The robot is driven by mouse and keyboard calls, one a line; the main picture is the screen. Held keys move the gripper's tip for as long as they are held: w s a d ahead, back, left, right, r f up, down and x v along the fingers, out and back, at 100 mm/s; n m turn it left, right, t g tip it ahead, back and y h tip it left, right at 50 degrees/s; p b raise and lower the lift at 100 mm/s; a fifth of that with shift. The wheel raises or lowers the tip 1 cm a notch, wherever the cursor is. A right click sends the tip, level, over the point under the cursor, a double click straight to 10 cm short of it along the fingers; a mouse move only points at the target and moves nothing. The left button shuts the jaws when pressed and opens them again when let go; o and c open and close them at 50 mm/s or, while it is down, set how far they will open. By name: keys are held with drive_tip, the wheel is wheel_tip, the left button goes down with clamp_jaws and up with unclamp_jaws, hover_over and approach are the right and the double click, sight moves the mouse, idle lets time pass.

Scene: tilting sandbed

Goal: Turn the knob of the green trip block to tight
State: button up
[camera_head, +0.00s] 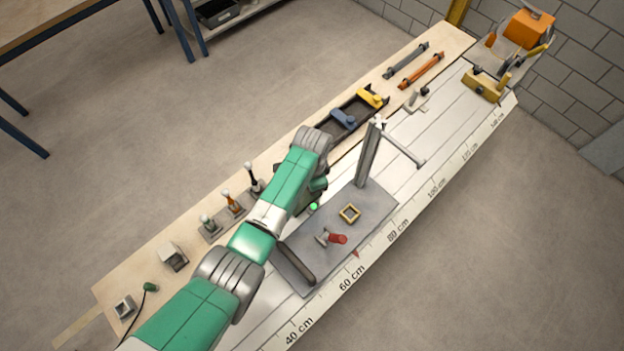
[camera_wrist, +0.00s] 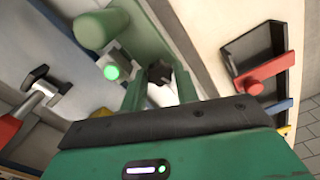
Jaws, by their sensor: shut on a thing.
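In the wrist view a green trip block (camera_wrist: 145,35) lies just beyond my gripper (camera_wrist: 161,88). A dark lobed knob (camera_wrist: 158,72) sits between my two fingers, and they are shut on it. I cannot read the knob's setting. A green rounded cylinder (camera_wrist: 98,29) and a lit green spot (camera_wrist: 112,72) are beside the block. In the head view my arm hides the gripper, the knob and most of the block; only a green spot (camera_head: 313,207) shows beside the arm.
A black tray (camera_head: 357,109) holds blue and yellow parts. Small levers (camera_head: 230,201) stand left of my arm.

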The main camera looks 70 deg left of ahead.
drive_tip(key=m+p, duration=0.1)
drive_tip(key=m, duration=0.5)
drive_tip(key=shift+m, duration=0.3)
idle(0.4)
drive_tip(key=o, duration=1)
drive_tip(key=shift+r, duration=0.15)
wheel_tip(320, 180, up, 8)
drive_tip(key=shift+f+p, duration=0.2)
drive_tip(key=shift+p, duration=0.4)
